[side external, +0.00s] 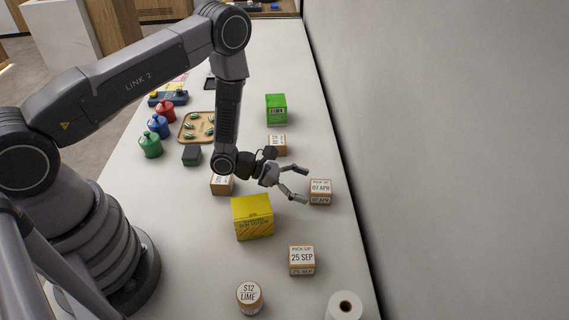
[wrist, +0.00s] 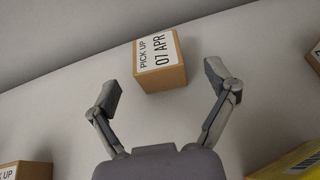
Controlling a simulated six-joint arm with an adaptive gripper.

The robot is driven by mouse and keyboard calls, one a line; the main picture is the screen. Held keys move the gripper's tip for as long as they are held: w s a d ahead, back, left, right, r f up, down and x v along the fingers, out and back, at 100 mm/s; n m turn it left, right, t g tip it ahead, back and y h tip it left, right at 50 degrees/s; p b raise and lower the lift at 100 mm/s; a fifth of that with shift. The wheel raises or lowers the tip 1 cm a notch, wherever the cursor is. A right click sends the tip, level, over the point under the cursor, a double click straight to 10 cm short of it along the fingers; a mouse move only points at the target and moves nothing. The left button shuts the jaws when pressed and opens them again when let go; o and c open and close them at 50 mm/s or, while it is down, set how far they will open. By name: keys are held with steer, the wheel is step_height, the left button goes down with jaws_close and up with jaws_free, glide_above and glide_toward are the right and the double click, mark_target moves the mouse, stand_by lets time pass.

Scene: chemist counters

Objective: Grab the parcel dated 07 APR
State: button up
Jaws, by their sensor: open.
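The parcel dated 07 APR (wrist: 160,66) is a small brown box with a white "PICK UP 07 APR" label. In the wrist view it sits ahead of my gripper (wrist: 165,92), roughly centred, slightly beyond the fingertips. In the side view this parcel (side external: 320,192) stands near the wall edge of the counter, its date small there. My gripper (side external: 297,185) is just left of it, fingers spread and empty, pointing toward it. No finger visibly touches it.
A yellow box (side external: 253,218) stands close in front of my gripper. A parcel marked 25 SEP (side external: 302,261) is nearer the camera. Another parcel (side external: 221,185) is partly behind my arm. A green box (side external: 276,108) stands farther back. The wall (side external: 440,150) runs along the right.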

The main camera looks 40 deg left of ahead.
mark_target(322, 191)
steer(key=x, duration=0.5)
steer(key=shift+a+f, duration=0.1)
steer(key=shift+f, duration=0.05)
steer(key=c, duration=1.3)
